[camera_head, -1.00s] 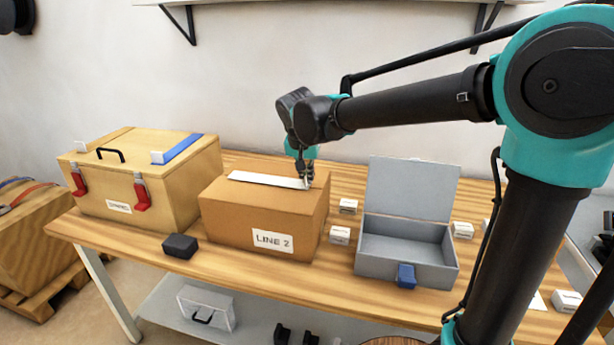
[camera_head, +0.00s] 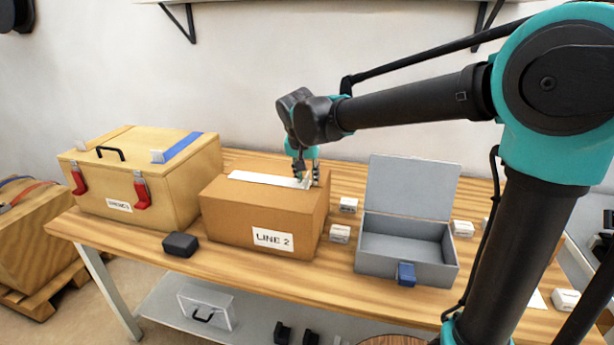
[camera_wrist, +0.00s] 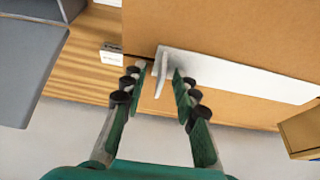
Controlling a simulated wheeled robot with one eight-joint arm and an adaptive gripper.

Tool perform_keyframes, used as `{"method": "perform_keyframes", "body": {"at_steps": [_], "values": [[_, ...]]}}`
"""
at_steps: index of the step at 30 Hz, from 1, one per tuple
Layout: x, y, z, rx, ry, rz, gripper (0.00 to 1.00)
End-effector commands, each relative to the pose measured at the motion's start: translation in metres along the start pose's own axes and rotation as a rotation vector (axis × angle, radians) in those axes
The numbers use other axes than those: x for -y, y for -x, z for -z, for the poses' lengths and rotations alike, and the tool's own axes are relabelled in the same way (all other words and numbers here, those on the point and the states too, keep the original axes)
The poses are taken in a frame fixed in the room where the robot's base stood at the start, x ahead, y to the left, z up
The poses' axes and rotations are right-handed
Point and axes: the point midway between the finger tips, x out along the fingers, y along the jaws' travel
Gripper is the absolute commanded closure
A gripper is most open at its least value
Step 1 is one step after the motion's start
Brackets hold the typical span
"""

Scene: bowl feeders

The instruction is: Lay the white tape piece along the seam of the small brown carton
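The brown carton (camera_head: 232,212) labelled LINE 2 stands on the workbench. The white tape piece (camera_head: 262,178) lies lengthwise on its top; in the wrist view the tape (camera_wrist: 245,76) looks flat, with a small pale tab (camera_wrist: 160,72) standing up at its end nearest me. The seam itself cannot be made out. My gripper (camera_head: 307,174) is over the right end of the carton top, at that tape end. In the wrist view my gripper (camera_wrist: 160,84) is open, its fingers apart on either side of the tab, with gaps showing.
A wooden case (camera_head: 150,190) with red latches stands left of the carton. A dark block (camera_head: 180,245) sits at the bench's front edge. An open grey metal box (camera_head: 400,262) stands to the right. Small white boxes (camera_head: 340,234) lie between the carton and metal box.

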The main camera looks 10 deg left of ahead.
Motion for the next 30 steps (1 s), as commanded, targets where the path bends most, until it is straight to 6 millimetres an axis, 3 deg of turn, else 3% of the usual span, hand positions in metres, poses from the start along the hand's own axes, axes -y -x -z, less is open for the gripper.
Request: {"method": "perform_keyframes", "body": {"at_steps": [8,21,30], "values": [[0.0,0.013,0.0,0.0,0.001,0.001,0.71],[0.0,0.096,0.0,0.0,0.001,0.0,0.71],[0.0,0.12,0.0,0.0,0.0,0.0,0.71]]}}
